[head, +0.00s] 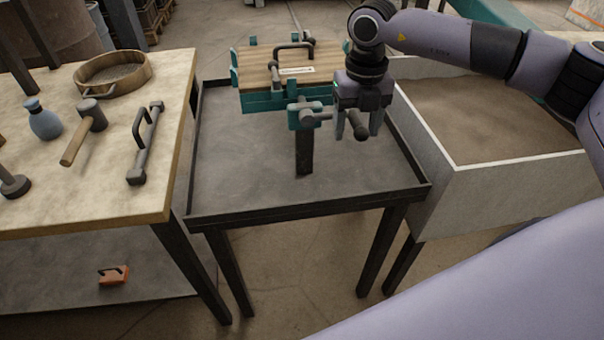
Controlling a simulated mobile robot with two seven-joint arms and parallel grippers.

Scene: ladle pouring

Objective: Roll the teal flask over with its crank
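The teal flask (261,103) is a box with teal ends and a wooden board on top, held over the dark metal table (240,165). A dark bar handle and a small pale label show on the board. The crank (309,117) is at the near side of the flask, above a dark post (304,152), and its grey grip points right. My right gripper (358,132) comes down from above at the grip's end. Its two fingers are apart, with the grip's end showing between them; I cannot tell contact. My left gripper is out of view.
A pale workbench (100,205) at left holds a sieve (113,76), a blue bottle (43,120), a mallet (85,130) and a handled bar tool (146,145). A sand bin (440,175) stands at right. The metal table has a raised rim and clear space in front.

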